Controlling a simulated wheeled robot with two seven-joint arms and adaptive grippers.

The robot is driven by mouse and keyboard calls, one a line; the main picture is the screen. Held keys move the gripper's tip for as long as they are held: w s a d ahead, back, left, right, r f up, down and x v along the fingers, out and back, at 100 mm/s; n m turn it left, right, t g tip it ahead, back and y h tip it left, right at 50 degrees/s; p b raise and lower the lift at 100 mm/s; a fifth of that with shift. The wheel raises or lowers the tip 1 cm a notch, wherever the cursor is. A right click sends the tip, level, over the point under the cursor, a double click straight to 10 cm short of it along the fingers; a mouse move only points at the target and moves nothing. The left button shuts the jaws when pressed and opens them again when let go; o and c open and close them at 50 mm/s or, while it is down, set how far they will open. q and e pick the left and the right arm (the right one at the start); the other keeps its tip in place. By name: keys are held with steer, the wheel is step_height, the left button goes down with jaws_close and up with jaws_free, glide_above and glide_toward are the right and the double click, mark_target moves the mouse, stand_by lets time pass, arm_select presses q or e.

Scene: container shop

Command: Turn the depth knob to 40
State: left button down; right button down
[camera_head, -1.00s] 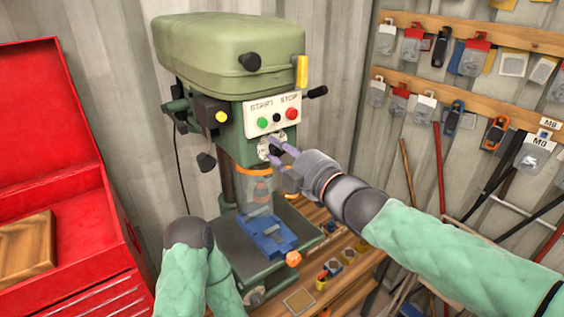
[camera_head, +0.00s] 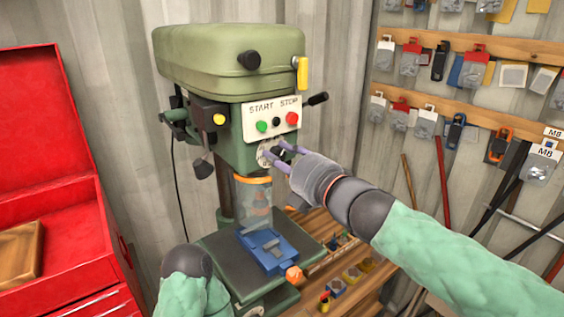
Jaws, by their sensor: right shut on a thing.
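The green drill press (camera_head: 230,60) stands in the middle against the corrugated wall. Its depth knob, small and dark, sits on a pale round dial (camera_head: 265,157) below the START/STOP panel (camera_head: 272,117). My right gripper (camera_head: 276,151) reaches in from the right, with its two purple-grey fingers shut on the depth knob. The fingers hide most of the knob, and the dial's numbers are too small to read. My left arm (camera_head: 188,275) shows at the bottom, but its gripper is not in view.
A clear guard (camera_head: 254,200) with an orange rim hangs below the dial, above a blue vise (camera_head: 267,252) on the press table. A red tool chest (camera_head: 50,150) stands at left. Tools hang on wooden rails (camera_head: 465,107) at right. Small parts lie on the wooden bench (camera_head: 350,285).

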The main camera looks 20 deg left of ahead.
steer(key=shift+n, duration=0.9)
steer(key=shift+b, duration=0.3)
steer(key=c, duration=0.9)
jaws_free()
steer(key=shift+a, duration=0.1)
steer(key=shift+s, duration=0.1)
steer(key=v, duration=1.2)
steer(key=shift+f, duration=0.1)
